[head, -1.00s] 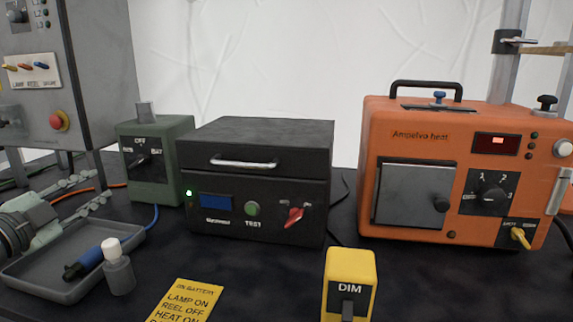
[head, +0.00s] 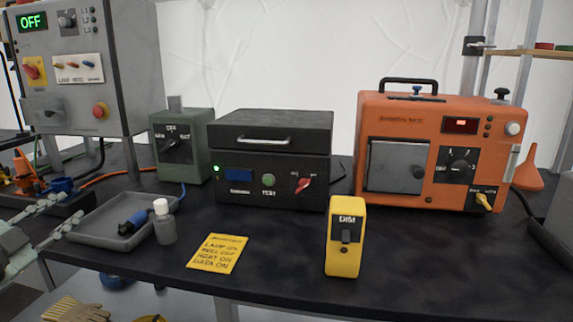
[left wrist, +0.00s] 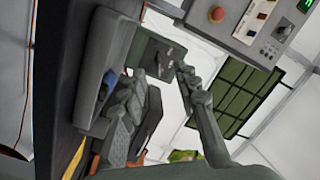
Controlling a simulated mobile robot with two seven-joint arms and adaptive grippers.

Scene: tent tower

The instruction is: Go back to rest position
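My left gripper (head: 64,217) is at the left edge of the head view, left of the grey tray (head: 85,228). Its two fingers are apart with nothing between them. In the left wrist view the gripper (left wrist: 160,72) also shows spread, empty fingers. Most of the left arm is out of the head view. My right gripper is not in view.
On the dark table stand a grey control panel (head: 125,60), green box (head: 195,165), black box (head: 285,195), orange heater (head: 395,125), yellow DIM box (head: 344,262) and white-capped bottle (head: 166,232). A yellow card (head: 217,254) lies in front.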

